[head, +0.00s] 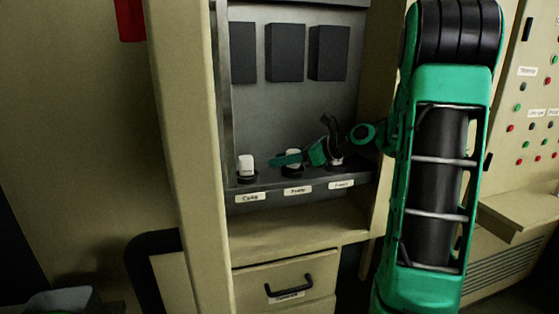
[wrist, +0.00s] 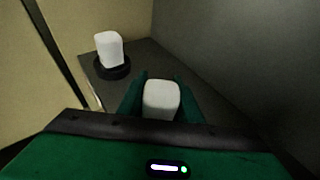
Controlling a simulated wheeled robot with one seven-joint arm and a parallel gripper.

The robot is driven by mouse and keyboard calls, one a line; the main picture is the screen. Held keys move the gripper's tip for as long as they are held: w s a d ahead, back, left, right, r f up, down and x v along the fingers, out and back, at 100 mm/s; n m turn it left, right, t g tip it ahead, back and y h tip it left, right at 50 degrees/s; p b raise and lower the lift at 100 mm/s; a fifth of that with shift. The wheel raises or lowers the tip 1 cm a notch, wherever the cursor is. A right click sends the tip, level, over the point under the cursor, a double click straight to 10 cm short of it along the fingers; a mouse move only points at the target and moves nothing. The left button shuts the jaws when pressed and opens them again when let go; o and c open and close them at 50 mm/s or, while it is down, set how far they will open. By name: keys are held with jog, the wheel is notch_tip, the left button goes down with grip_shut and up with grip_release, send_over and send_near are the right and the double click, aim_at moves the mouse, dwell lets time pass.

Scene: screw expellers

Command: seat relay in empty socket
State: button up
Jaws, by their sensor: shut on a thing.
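A white relay (head: 246,162) stands upright in the left black round socket (head: 247,177) on the cabinet shelf. The same relay also shows in the wrist view (wrist: 110,50). My gripper (head: 288,160) reaches in from the right over the middle socket (head: 294,171). Its green fingers are shut on a second white relay (wrist: 161,97), which looks upright between them. The fingers hide its lower part, so I cannot tell whether it sits in the middle socket or just above. The right socket is partly behind my wrist, and a pale shape shows there.
The shelf edge carries a label under each socket, such as the left one (head: 250,197). Dark boxes (head: 285,53) hang on the back panel above. The cabinet's left post (head: 188,150) stands close beside the left socket. A drawer (head: 285,289) is below.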

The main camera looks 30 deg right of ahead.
jog(key=shift+f, duration=0.2)
jog(key=o, duration=0.8)
jog(key=shift+v, duration=5.5)
jog(key=shift+f, duration=0.15)
